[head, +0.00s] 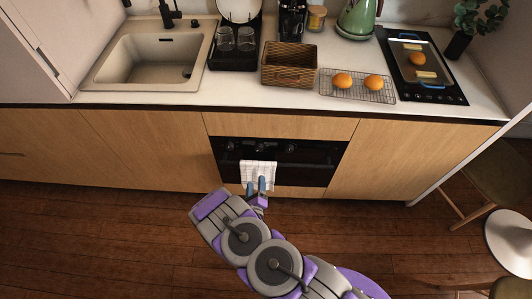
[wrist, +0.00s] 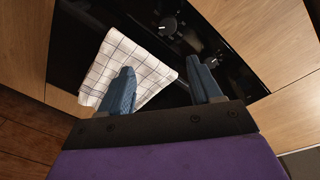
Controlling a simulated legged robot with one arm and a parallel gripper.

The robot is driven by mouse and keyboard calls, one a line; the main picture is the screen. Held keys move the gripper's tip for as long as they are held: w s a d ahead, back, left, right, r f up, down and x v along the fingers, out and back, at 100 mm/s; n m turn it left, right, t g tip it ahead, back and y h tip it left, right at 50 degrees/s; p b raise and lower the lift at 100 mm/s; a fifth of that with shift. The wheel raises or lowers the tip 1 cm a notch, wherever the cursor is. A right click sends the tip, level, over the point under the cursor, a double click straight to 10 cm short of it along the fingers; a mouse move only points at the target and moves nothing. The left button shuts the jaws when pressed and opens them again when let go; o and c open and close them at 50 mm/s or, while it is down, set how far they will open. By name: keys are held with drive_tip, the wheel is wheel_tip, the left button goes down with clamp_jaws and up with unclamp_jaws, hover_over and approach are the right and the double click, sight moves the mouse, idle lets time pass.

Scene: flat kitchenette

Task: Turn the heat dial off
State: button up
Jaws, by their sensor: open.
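The black built-in oven (head: 315,172) sits under the counter and has round dark dials on its front. One dial (head: 290,149) shows right of centre in the head view. The wrist view shows a dial (wrist: 168,25) with a pale mark at the top, and another dark dial (wrist: 212,62) near the right fingertip. I cannot tell which is the heat dial. My gripper (head: 256,184) is open and empty in front of the oven, its blue fingers apart in the wrist view (wrist: 161,72). No contact with a dial is visible.
A white checked towel (head: 258,170) hangs on the oven front; in the wrist view it lies behind the left finger (wrist: 122,90). Wooden cabinets (head: 400,155) flank the oven. The counter above holds a basket (head: 289,65) and cooling rack (head: 345,93). A stool (head: 480,185) stands right.

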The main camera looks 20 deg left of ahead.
sight(259, 150)
drive_tip(key=shift+t+y, duration=0.4)
drive_tip(key=shift+y, duration=0.2)
drive_tip(key=b+x, duration=0.1)
drive_tip(key=x, duration=0.4)
drive_tip(key=d+x, duration=0.1)
drive_tip(key=x, duration=0.4)
drive_tip(key=b+x, duration=0.1)
drive_tip(key=x, duration=0.4)
drive_tip(key=shift+w+d+f+b, duration=0.1)
drive_tip(key=shift+w+b, duration=0.2)
drive_tip(key=shift+w, duration=0.1)
drive_tip(key=c, duration=1)
drive_tip(key=shift+c, duration=0.2)
drive_tip(key=shift+d, duration=0.1)
